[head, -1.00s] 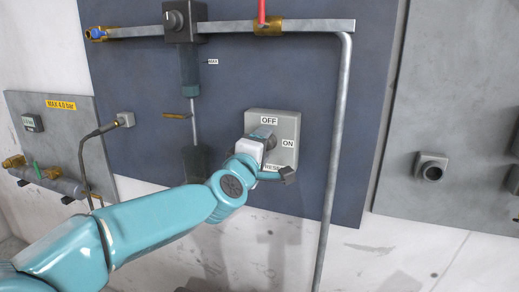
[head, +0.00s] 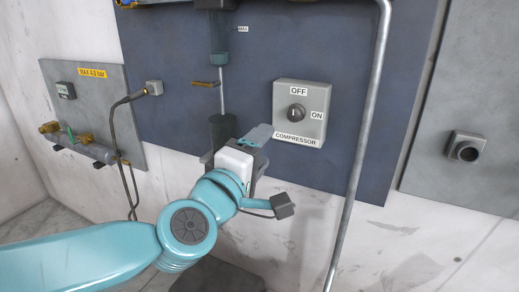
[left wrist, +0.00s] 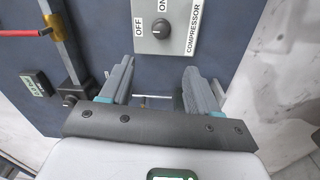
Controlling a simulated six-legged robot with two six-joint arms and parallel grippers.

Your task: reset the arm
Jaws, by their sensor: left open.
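My left arm (head: 90,258) comes in from the left in the head view. Its gripper (head: 258,135) is in front of the wall, just below and left of the grey compressor switch box (head: 285,126), apart from it. In the left wrist view the two fingers (left wrist: 148,92) are spread with nothing held between them. The switch box (left wrist: 148,36) shows beyond the fingertips, with a round dark knob (left wrist: 162,28). In the head view the knob (head: 297,113) is uncovered, between the OFF and ON labels. My right gripper is not in view.
A blue-grey panel (head: 255,60) carries the box and a vertical pipe (head: 362,140) to its right. A dark cylinder (head: 222,130) stands behind my gripper. A gauge panel (head: 90,75) with a cable is at left. A socket (head: 466,147) is on the right panel. Wall below is bare.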

